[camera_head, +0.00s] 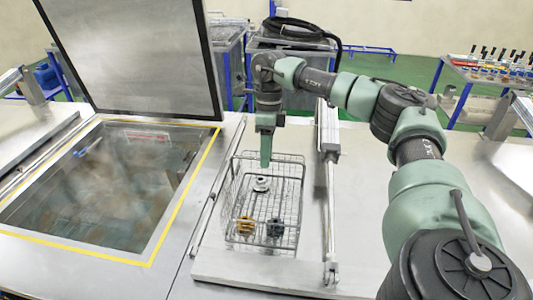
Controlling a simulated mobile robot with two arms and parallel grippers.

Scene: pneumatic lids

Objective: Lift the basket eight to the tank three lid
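A wire basket (298,208) stands upright on a flat metal lid (310,258) to the right of the open tank. It holds a grey round metal part, a yellow-brown part and a dark part. My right gripper (266,163) points down at the basket's back side, with its green fingertips at about rim height. The fingers overlap in this view, so I cannot tell whether they are open or shut, or touch the wire. My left gripper is not in view.
The tank (100,190) at left is open, with a yellow-edged rim and its lid (135,50) raised behind it. A pneumatic cylinder (328,135) lies right of the basket. Grey tanks (290,55) stand behind. A table with small items (490,70) is at far right.

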